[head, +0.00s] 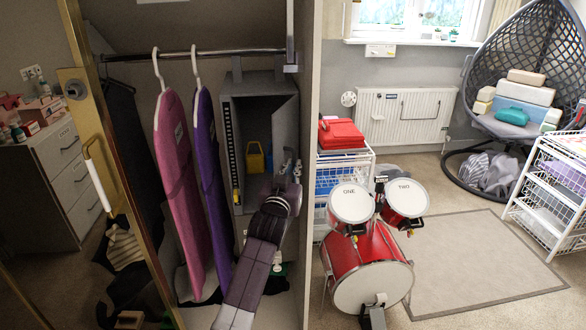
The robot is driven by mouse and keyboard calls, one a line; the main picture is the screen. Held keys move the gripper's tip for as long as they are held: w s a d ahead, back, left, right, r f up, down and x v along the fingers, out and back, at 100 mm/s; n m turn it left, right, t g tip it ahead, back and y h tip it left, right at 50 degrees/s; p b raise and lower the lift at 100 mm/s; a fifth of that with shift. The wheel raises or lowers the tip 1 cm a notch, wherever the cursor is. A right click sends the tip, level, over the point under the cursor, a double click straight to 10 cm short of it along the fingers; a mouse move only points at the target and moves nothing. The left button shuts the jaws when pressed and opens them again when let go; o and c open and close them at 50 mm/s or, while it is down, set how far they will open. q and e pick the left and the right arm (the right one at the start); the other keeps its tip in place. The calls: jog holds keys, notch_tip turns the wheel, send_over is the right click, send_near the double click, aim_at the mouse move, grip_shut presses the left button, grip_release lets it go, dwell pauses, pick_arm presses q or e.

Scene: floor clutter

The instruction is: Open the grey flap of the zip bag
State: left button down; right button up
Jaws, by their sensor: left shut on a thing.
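The grey zip bag (256,88) hangs by two straps from the rail inside the wardrobe. It is box-shaped, with a dotted zip-like strip down its left front edge. Its front is at least partly open, showing a dark inside with a yellow item (256,162). My left arm rises from the bottom of the picture, and my left gripper (292,168) is at the bag's right front edge, small and partly hidden. It is shut on what appears to be the flap's edge. My right gripper is not in view.
A pink hanging board-shaped thing (177,190) and a purple one (210,170) hang close left of the bag. A gold-framed door (100,125) stands at left. The wardrobe's side panel (316,70) is close on the right, with a red drum set (368,262) beyond.

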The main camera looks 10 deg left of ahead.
pick_arm(q)
jog(key=c, duration=2.3)
grip_release()
jog(key=shift+a, duration=0.1)
jog(key=s, duration=1.2)
jog(key=shift+a, duration=0.4)
